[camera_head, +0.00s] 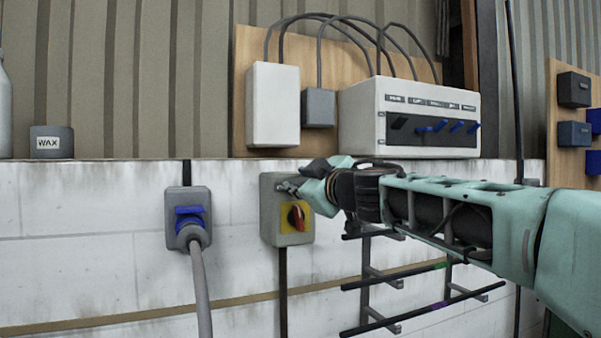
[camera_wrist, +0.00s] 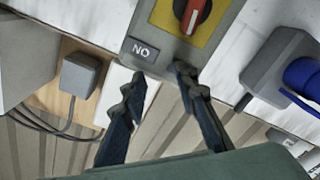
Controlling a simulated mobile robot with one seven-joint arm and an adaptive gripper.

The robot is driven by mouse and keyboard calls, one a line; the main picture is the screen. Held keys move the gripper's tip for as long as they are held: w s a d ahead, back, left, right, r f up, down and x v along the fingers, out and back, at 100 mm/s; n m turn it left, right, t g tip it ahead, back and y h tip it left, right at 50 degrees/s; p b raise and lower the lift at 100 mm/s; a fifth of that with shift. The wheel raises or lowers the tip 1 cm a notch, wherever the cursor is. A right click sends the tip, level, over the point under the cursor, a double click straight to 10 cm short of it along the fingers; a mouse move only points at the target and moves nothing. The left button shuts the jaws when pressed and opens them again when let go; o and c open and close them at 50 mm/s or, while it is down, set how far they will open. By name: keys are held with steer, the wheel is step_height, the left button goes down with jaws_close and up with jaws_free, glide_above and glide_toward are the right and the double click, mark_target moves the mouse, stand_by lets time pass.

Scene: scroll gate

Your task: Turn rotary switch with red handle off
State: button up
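The rotary switch is a grey box (camera_head: 271,232) on the white wall, with a yellow plate (camera_head: 285,222) and a red handle (camera_head: 297,217). A label (camera_wrist: 144,51) there shows the letters "NO", in a picture that looks turned over. My gripper (camera_head: 292,187) is at the upper part of the box, above the handle. In the wrist view my gripper (camera_wrist: 159,74) has its two dark fingers apart with nothing between them, short of the handle.
A blue plug socket (camera_head: 189,213) with a grey cable is to the left. Above are a white box (camera_head: 273,105), a small grey box (camera_head: 318,107) and a control panel (camera_head: 418,118) with blue switches. A dark rack (camera_head: 415,280) is below my arm.

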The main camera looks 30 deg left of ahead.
steer(key=shift+r, duration=0.85)
steer(key=shift+r, duration=0.1)
